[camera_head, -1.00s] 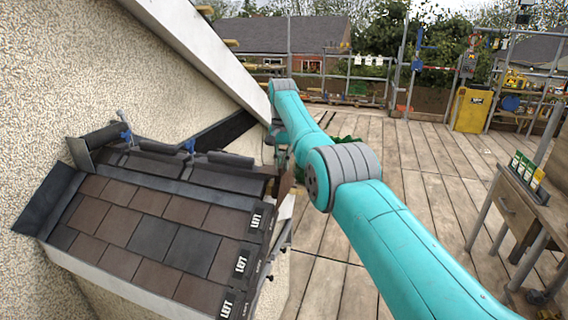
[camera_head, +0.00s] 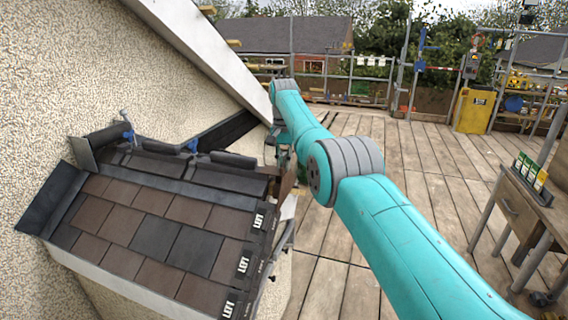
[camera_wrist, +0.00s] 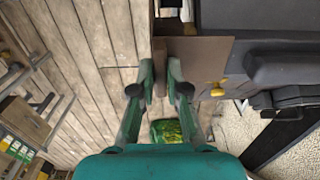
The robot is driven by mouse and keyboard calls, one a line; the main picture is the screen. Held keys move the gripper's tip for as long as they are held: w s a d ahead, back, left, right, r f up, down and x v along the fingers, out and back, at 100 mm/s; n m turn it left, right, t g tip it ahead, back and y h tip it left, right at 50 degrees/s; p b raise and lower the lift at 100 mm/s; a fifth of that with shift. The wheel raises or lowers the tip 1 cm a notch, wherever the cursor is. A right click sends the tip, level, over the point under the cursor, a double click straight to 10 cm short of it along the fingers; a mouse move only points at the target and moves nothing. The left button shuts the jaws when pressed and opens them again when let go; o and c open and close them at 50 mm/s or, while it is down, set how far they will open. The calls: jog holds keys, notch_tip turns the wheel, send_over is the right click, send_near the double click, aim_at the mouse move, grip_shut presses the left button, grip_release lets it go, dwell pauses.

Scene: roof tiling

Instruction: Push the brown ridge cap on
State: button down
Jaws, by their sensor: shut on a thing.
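My gripper (camera_wrist: 160,72) is shut on the cap's near part, one finger on each side. The dark ridge caps (camera_wrist: 285,68) lie right beside it in the wrist view, and along the roof top in the head view (camera_head: 233,159). I cannot tell whether the brown cap is fully seated against them.
The small roof of brown and dark tiles (camera_head: 152,237) abuts the rough wall (camera_head: 90,60). A sloping white board (camera_head: 200,45) hangs above. Blue clamps (camera_head: 192,146) stand along the ridge. A wooden bench (camera_head: 515,205) is at right. The plank deck is mostly clear.

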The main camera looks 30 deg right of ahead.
dwell(0.3)
jog(key=c, duration=1.1)
grip_release()
jog(key=shift+w, duration=0.1)
